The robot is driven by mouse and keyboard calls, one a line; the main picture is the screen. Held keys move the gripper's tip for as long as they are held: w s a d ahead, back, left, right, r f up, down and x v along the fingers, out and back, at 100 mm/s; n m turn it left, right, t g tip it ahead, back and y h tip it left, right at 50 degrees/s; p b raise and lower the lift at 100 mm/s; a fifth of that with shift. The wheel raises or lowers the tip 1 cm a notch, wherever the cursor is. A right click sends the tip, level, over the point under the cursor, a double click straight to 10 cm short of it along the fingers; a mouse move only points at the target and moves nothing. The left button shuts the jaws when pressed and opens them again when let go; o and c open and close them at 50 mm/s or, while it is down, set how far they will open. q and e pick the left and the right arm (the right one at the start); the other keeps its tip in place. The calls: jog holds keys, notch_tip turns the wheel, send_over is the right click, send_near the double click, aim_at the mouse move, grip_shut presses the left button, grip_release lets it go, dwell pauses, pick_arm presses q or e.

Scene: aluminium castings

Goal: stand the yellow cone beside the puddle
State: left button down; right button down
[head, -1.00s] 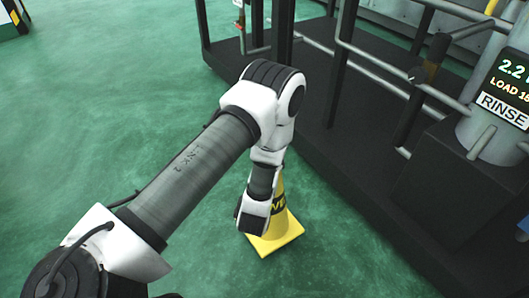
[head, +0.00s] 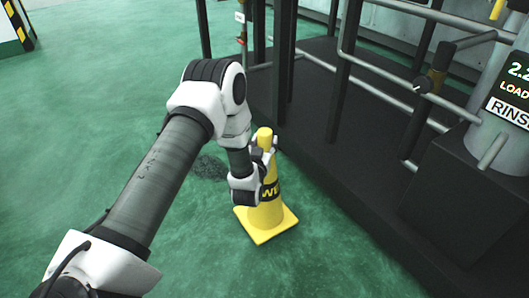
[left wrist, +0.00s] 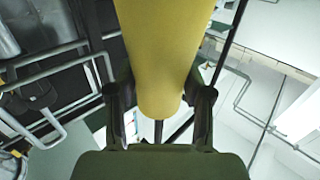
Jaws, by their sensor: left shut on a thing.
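The yellow cone (head: 262,216) with a black lettered band and a square base is upright in the head view. My left gripper (head: 266,147) is shut on its upper part. In the left wrist view the cone (left wrist: 163,50) fills the space between the two dark fingers of the left gripper (left wrist: 160,98). I cannot tell whether the base touches the floor. The puddle, a dark speckled patch (head: 208,167), lies on the green floor left of the cone and behind it, partly hidden by my left wrist. The right gripper is not in view.
A black platform (head: 330,185) with pipes and rails (head: 375,75) runs along the right, close to the cone. A grey cylinder with a RINSE label (head: 490,140) stands on it. The green floor (head: 100,110) at left is open.

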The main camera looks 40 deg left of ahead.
aim_at(265, 150)
pick_arm(q)
notch_tip(265, 150, down, 3)
jog(key=shift+f+b, duration=0.15)
jog(key=shift+b, duration=0.8)
jog(key=shift+c, duration=2.3)
grip_release()
